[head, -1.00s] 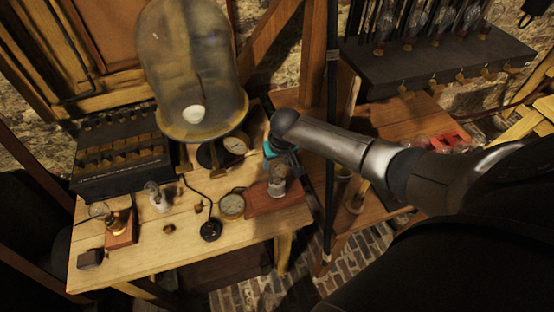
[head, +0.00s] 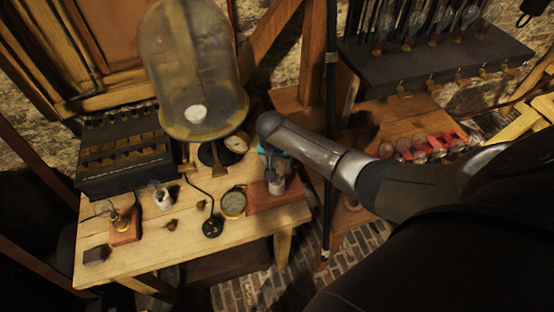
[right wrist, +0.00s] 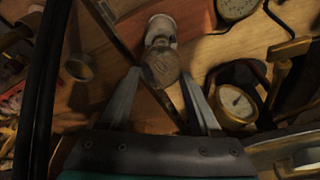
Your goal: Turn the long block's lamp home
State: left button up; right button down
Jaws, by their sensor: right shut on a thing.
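The long block (head: 260,200) is a reddish-brown wooden board at the right end of the wooden table. Its lamp (head: 277,187) has a white socket and stands upright on the board. In the right wrist view, the lamp's rounded glass bulb (right wrist: 160,68) sits between the two fingertips of my right gripper (right wrist: 160,80). My right gripper (head: 272,165) is shut on this bulb, reaching it from above. The contact itself is partly hidden in the head view. The board (right wrist: 195,18) also shows in the right wrist view. My left gripper is not in view.
A large glass bell jar (head: 197,75) stands behind, with a dial gauge (head: 236,144) near its foot. Another dial (head: 233,204) lies left of the board. A small block with a bulb (head: 126,228) and a white-socket lamp (head: 162,196) stand at left.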

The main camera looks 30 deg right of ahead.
dwell(0.3)
jog(key=m+g, duration=0.1)
jog(key=m, duration=0.4)
jog(key=shift+m+h, duration=0.3)
jog(key=shift+h, duration=0.1)
grip_release()
jog(key=shift+v, duration=0.8)
jog(key=v, duration=1.3)
jog(key=shift+w+r, duration=0.25)
jog(key=shift+r, duration=0.05)
